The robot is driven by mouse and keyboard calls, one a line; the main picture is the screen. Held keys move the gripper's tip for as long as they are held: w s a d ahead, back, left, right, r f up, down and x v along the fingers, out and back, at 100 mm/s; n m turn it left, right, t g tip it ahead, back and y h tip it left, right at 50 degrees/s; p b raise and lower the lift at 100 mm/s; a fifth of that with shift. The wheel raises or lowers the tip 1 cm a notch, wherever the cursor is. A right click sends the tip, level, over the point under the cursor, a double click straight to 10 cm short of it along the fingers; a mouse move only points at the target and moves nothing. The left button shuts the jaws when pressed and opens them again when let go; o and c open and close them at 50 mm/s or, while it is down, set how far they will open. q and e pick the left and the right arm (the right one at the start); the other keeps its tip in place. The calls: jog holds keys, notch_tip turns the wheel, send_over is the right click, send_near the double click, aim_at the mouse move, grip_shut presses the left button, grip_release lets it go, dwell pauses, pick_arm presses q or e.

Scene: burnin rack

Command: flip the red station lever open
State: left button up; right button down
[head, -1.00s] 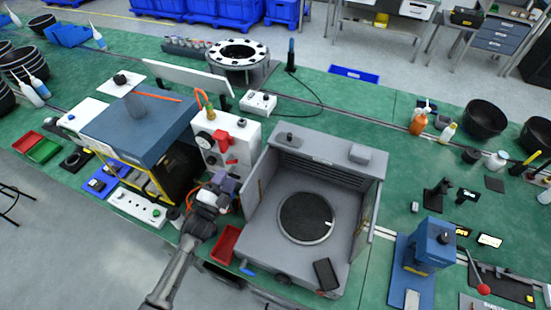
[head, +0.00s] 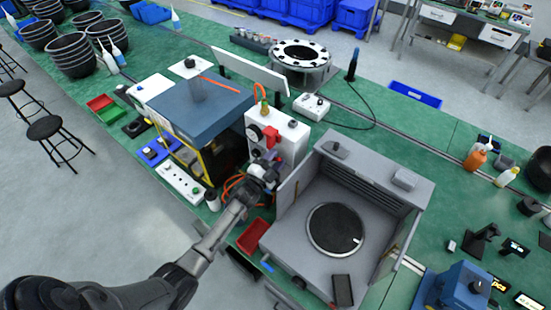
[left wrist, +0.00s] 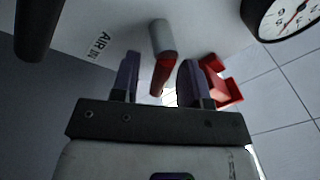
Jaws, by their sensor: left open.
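The white station box (head: 290,136) has a round gauge (head: 254,132) and a red lever fitting (head: 271,137) on its front. My left gripper (head: 271,166) is at the box front, just below the red fitting in the head view. In the left wrist view my left gripper (left wrist: 160,78) is open. A grey, round-ended piece with a red part, seemingly the lever (left wrist: 163,72), shows between its two fingers; I cannot tell whether they touch it. A red bracket (left wrist: 228,88) shows just right of the right finger. My right gripper is not in view.
The gauge also shows in the left wrist view (left wrist: 287,16), at the upper right. A blue-topped machine (head: 200,108) stands left of the box, and a grey open chamber (head: 302,238) stands right. A red bin (head: 252,236) and orange cable lie near my arm.

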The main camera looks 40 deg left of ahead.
pick_arm(q)
grip_shut()
dwell(0.4)
jog(key=shift+r+n, duration=0.1)
jog(key=shift+n, duration=0.3)
jog(key=n, duration=0.1)
jog(key=n+y+p, duration=0.1)
jog(key=shift+a+r+n, duration=0.2)
jog(key=shift+r+n, duration=0.05)
jog(key=shift+n, duration=0.05)
jog(key=n, duration=0.2)
jog(key=n+y+p, duration=0.1)
jog(key=shift+a+r+g, duration=0.2)
jog(key=shift+a+g, duration=0.1)
jog(key=n, duration=0.2)
jog(key=a+n+y+p, duration=0.1)
jog(key=n, duration=0.1)
jog(key=shift+r+n+g, duration=0.1)
jog(key=shift+n+g, duration=0.2)
jog(key=shift+n, duration=0.1)
jog(key=shift+a+n+y+p, duration=0.1)
jog(key=shift+n+y+p, duration=0.25)
jog(key=shift+n, duration=0.55)
